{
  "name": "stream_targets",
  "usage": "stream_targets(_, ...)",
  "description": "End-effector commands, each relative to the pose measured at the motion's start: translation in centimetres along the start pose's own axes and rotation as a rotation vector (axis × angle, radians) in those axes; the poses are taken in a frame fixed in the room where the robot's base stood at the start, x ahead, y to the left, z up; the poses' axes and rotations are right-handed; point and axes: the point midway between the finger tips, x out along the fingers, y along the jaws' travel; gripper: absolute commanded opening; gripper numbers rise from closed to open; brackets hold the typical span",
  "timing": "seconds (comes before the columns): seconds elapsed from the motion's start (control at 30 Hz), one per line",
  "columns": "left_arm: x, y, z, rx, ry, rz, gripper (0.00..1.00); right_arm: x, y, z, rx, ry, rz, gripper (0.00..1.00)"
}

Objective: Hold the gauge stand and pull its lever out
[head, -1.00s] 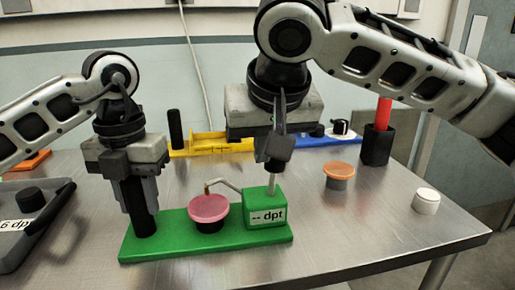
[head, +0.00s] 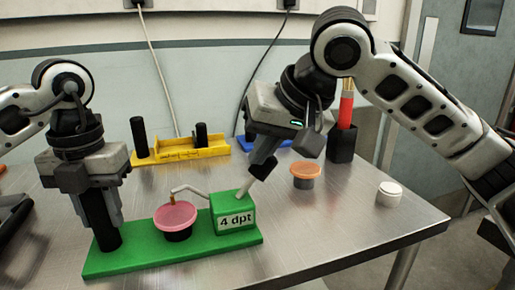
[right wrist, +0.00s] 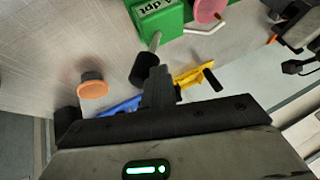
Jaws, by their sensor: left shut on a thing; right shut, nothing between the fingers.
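The green gauge stand (head: 130,258) lies on the table, with a black upright post (head: 104,225) at its left end. My left gripper (head: 100,212) is shut on that post. A pink-topped cup (head: 176,218) sits in the stand under a bent grey tube. The green box at the right end has a label (head: 236,220) reading "4 dpt". Its grey lever (head: 244,188) leans to the right and ends in a black knob (right wrist: 143,68). My right gripper (right wrist: 158,80) is shut and empty beside the knob; whether they touch I cannot tell.
An orange-topped cup (head: 305,173) and a white cap (head: 389,194) stand to the right. A black holder (head: 343,143) with a red stick is behind them. A yellow rack (head: 185,149) and a blue piece (head: 248,143) are at the back. The front right table is clear.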

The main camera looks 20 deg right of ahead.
Motion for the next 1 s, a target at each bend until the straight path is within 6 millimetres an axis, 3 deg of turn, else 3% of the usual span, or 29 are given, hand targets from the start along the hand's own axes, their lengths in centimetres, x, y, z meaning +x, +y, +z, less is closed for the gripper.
stream_targets(0.47, 0.0, 0.1, 0.0, -0.002, 0.001, 0.001, 0.00, -0.1, 0.1, -0.1, 0.001, 0.001, 0.002, 0.00)
stream_targets(0.67, 0.0, 0.1, 0.0, -0.002, 0.001, 0.001, 0.00, -1.0, -1.9, 0.0, -0.004, 0.003, -0.003, 0.00)
stream_targets(0.77, 0.0, 0.1, 0.0, -0.002, 0.001, 0.001, 0.00, -1.9, -3.9, 0.1, -0.007, 0.003, -0.003, 0.00)
stream_targets(1.0, 0.0, 0.1, 0.0, -0.002, 0.001, 0.001, 0.00, -7.6, -3.9, 0.0, -0.001, 0.007, -0.002, 0.00)
